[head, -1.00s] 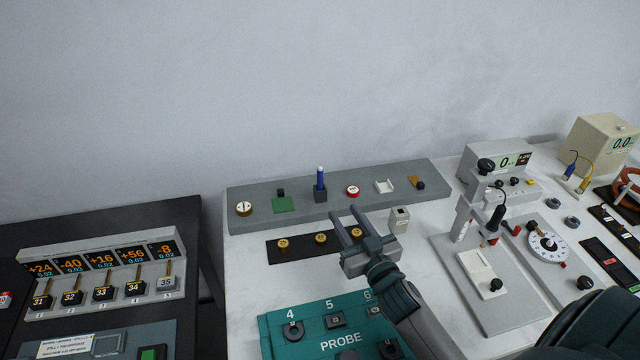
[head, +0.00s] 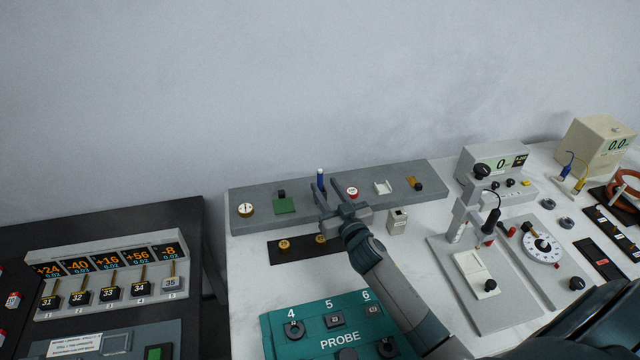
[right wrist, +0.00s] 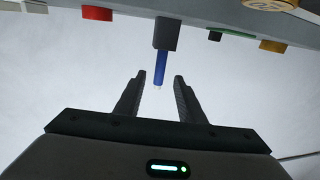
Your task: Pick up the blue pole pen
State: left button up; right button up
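The blue pole pen (head: 320,178) stands upright in a small dark holder on the grey shelf at the back of the table. Its lower part and holder are partly hidden behind my right gripper in the head view. My right gripper (head: 324,192) is open, its two fingers pointing at the pen. In the right wrist view, the pen (right wrist: 160,68) juts from its dark block (right wrist: 167,33), and its tip lies between the open fingertips (right wrist: 160,78). The fingers do not touch it there. My left gripper is not in view.
A dark strip with brass knobs (head: 284,244) lies in front. A teal probe panel (head: 310,345) is nearer.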

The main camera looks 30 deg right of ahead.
aim_at(321, 179)
jog(key=shift+w, duration=0.1)
jog(key=shift+w+d+r+p, duration=0.1)
jog(key=shift+w+r+p, duration=0.05)
jog(key=shift+w+p, duration=0.35)
jog(key=w, duration=0.3)
jog(key=shift+d+p, duration=0.15)
jog(key=shift+p, duration=0.25)
jog(key=shift+w+d, duration=0.1)
jog(key=shift+w, duration=0.4)
grip_shut()
